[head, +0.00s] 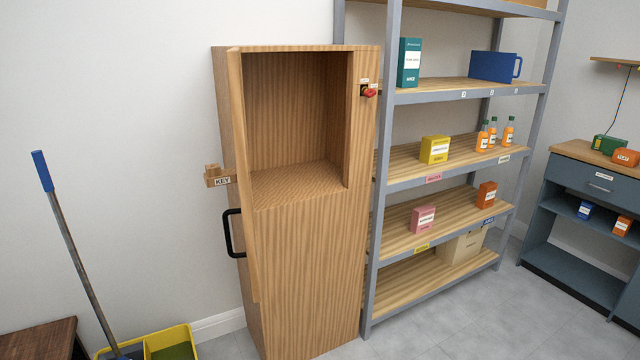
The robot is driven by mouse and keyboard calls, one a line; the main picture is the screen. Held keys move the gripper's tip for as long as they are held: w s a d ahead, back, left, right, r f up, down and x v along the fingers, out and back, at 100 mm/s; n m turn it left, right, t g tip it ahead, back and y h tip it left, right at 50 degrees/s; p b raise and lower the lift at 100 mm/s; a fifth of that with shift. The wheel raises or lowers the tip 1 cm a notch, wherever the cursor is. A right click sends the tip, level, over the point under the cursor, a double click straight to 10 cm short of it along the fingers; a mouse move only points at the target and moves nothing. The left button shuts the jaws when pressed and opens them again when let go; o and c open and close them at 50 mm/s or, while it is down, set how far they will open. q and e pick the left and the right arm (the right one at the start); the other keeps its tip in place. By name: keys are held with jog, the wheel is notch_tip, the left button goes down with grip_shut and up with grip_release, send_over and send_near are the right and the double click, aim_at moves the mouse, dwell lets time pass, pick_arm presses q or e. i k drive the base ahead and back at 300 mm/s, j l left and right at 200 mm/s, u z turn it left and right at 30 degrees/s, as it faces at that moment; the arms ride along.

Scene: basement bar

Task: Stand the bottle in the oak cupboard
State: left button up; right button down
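The oak cupboard (310,265) stands upright against the wall in the middle of the head view. Its upper compartment (295,180) is open at the front and looks empty. A tall narrow panel (248,190) runs along its left front edge, with a black handle (232,233) on its left; I cannot tell whether it is a door swung open. Three orange bottles with labels stand upright on the grey rack's shelf, one at left (482,138), one in the middle (492,132) and one at right (508,132). Neither gripper is in view.
A small block labelled KEY (216,178) sticks out left of the cupboard, and a red knob (369,92) sits at its upper right. The rack (410,178) holds several boxes, including a yellow one (434,149). A yellow bucket (180,338) with a mop stands at lower left. Floor at lower right is clear.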

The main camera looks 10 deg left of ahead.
aim_at(281, 186)
jog(key=i+l+z, duration=0.45)
jog(key=l, duration=0.2)
jog(key=i+l+z, duration=0.35)
jog(key=l+z, duration=0.15)
jog(key=i+l+u, duration=0.1)
jog(key=i+u, duration=0.2)
jog(key=i+l+u, duration=0.3)
jog(key=i, duration=0.2)
jog(key=i+j+u, duration=0.15)
jog(key=u, duration=0.35)
jog(key=i+u, duration=0.3)
jog(key=u, duration=0.15)
jog(key=i+u, duration=0.25)
jog(key=u, duration=0.25)
jog(key=i+l+u, duration=0.1)
jog(key=i+u, duration=0.15)
jog(key=u, duration=0.25)
